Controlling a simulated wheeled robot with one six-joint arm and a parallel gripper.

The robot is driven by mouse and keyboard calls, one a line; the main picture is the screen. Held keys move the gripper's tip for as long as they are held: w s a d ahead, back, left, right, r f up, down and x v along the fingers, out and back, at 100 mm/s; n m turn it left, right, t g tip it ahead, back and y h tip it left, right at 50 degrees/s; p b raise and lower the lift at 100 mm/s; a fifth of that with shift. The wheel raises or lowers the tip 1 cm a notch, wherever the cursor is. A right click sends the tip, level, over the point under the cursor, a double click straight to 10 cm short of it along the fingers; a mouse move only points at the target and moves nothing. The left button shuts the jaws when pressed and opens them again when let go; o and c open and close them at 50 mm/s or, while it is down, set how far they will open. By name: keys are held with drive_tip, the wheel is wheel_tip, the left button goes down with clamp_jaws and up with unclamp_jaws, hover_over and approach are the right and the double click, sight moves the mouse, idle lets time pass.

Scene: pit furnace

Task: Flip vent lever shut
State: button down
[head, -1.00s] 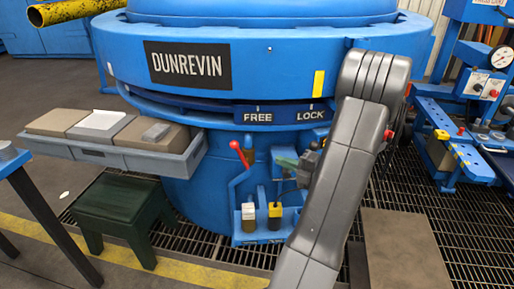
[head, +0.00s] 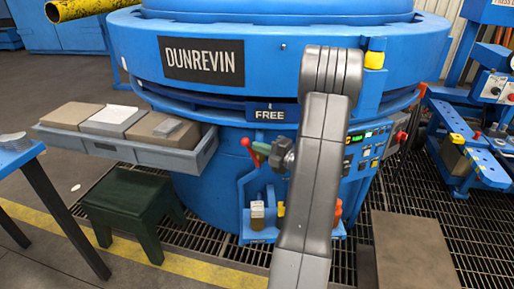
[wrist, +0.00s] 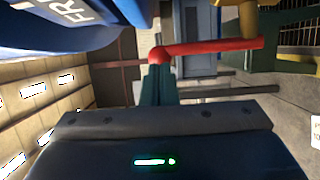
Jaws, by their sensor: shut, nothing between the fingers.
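A red lever with a round knob (head: 245,142) stands tilted on the front of the blue furnace, left of my arm; I take it for the vent lever. In the wrist view the red lever (wrist: 210,47) runs across the upper right, its knob end just past my fingertips. My gripper (head: 261,147) has dark green fingers close together, with nothing seen between them. They also show in the wrist view (wrist: 157,75). The tips are right beside the knob; I cannot tell whether they touch it.
A FREE sign (head: 270,113) is on the furnace above the lever. A lit control panel (head: 366,147) is to the right of my arm. A grey tray (head: 182,162) with blocks juts out left, above a dark green stool (head: 132,205). A small block (head: 257,213) sits below the lever.

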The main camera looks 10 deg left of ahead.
drive_tip(key=shift+w+a, duration=0.25)
drive_tip(key=shift+a, duration=0.4)
drive_tip(key=shift+a, duration=0.15)
drive_tip(key=shift+s+a+n+h, duration=0.1)
drive_tip(key=shift+a+n+h, duration=0.3)
drive_tip(key=shift+a+h, duration=0.35)
drive_tip(key=a+f+n+g+h+p, duration=0.1)
drive_tip(key=a+f+n+h+p, duration=0.2)
drive_tip(key=a+f+h, duration=0.3)
drive_tip(key=shift+s+a+h+p, duration=0.35)
drive_tip(key=shift+a+h, duration=0.4)
drive_tip(key=shift+h, duration=1.1)
drive_tip(key=shift+f, duration=0.1)
